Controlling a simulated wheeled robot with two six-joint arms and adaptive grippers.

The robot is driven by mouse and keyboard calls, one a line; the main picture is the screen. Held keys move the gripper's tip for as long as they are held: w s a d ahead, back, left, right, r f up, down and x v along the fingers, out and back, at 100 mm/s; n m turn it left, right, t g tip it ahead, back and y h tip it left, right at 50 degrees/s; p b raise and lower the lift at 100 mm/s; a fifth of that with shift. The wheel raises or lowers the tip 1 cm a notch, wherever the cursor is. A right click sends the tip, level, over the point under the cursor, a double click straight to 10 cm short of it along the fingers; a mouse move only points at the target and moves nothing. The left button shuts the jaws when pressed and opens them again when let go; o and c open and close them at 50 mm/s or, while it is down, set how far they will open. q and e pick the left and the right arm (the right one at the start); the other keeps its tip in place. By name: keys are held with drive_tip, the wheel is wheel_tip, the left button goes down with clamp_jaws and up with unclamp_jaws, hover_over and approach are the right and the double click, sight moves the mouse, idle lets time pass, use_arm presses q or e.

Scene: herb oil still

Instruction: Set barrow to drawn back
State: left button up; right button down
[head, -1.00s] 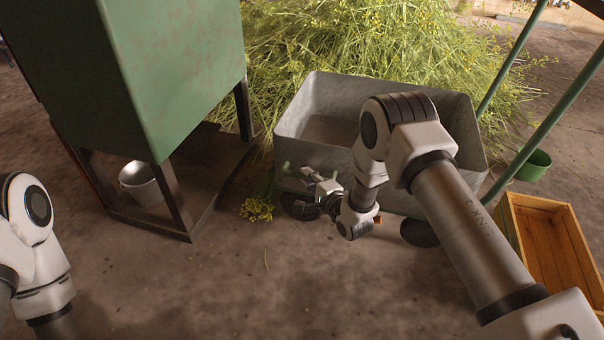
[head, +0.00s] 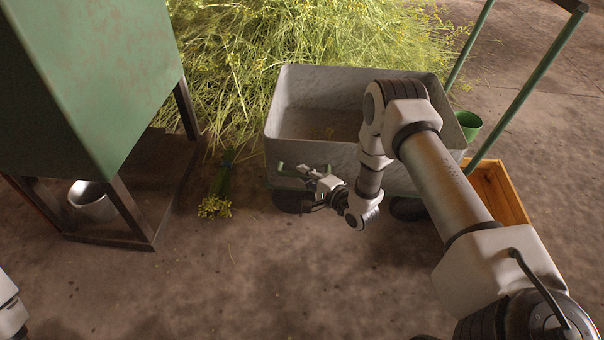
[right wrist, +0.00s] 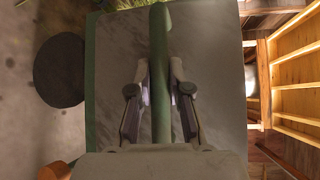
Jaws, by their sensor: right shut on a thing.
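The barrow (head: 320,155) is a grey open tub on dark wheels, in the middle of the head view. Its green handle (head: 283,167) is on the near side of the tub. My right gripper (head: 309,172) is at this handle. In the right wrist view, the green bar of the handle (right wrist: 160,35) runs between the two fingers of my right gripper (right wrist: 160,85), which are shut on it. The tub floor looks nearly empty. Part of my left arm shows at the lower left edge; my left gripper is out of view.
A green still body (head: 85,80) on a dark frame stands at left, with a metal pail (head: 92,200) under it. A herb bundle (head: 218,190) lies left of the barrow. Cut herbs (head: 250,60) are piled behind. A wooden crate (head: 497,190) and green bucket (head: 468,124) are at right. The near floor is clear.

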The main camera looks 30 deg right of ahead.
drive_tip(key=c, duration=1.4)
unclamp_jaws()
drive_tip(key=shift+s+d, duration=0.1)
drive_tip(key=shift+d, duration=0.05)
drive_tip(key=o, duration=0.3)
drive_tip(key=shift+s+d, duration=0.1)
drive_tip(key=shift+d, duration=0.05)
drive_tip(key=v, duration=1.2)
